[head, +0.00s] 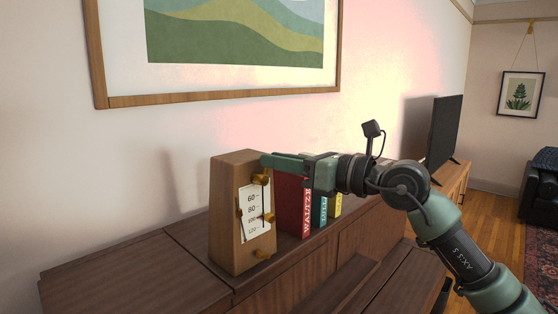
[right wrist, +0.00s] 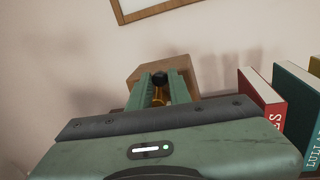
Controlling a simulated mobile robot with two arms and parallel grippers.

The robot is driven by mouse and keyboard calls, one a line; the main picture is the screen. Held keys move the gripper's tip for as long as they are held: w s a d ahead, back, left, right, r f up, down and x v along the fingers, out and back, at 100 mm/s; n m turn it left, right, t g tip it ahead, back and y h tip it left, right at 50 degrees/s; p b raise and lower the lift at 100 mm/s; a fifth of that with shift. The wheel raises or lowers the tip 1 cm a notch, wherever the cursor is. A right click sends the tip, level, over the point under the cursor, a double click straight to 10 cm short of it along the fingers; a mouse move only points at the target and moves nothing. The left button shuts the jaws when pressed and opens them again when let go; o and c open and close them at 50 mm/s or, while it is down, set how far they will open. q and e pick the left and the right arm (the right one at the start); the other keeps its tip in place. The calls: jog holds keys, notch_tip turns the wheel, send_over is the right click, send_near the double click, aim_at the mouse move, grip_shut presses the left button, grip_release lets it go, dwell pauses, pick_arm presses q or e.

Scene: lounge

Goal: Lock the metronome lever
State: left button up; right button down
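The wooden metronome (head: 228,213) stands upright on the dark cabinet in the head view, with a white number scale and brass fittings on its front. My right gripper (head: 264,161) reaches in from the right, its green fingertips at the upper front of the metronome, just above a brass knob (head: 261,180). In the right wrist view, the fingers of the right gripper (right wrist: 159,82) are apart, with a dark round knob (right wrist: 160,78) and brass parts between them. The metronome's wooden top (right wrist: 182,66) shows behind. Finger contact is unclear. My left gripper is not in view.
A red book (head: 290,205) and several other books stand right of the metronome, below my right gripper. The cabinet (head: 120,272) is bare at left. A framed landscape (head: 235,40) hangs above. A television (head: 444,133) stands farther right.

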pick_arm(q)
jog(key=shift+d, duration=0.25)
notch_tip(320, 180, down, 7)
jog(key=b, duration=0.7)
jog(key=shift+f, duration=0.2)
pick_arm(e)
jog(key=shift+s+a+r+n+h, duration=0.1)
jog(key=shift+s+a+n+h, duration=0.2)
jog(key=shift+n, duration=0.9)
jog(key=shift+s+a+n+h, duration=0.25)
jog(key=shift+s+a+n, duration=0.15)
jog(key=shift+n, duration=0.8)
jog(key=shift+s+a+r+n+h, duration=0.1)
jog(key=shift+s+a+n+h, duration=0.2)
jog(key=shift+n, duration=0.9)
pick_arm(q)
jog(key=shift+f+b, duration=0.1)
jog(key=shift+b, duration=0.2)
pick_arm(e)
jog(key=shift+a, duration=0.1)
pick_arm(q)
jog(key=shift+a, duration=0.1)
pick_arm(e)
jog(key=c, duration=1.3)
grip_release()
jog(key=shift+a+f, duration=0.1)
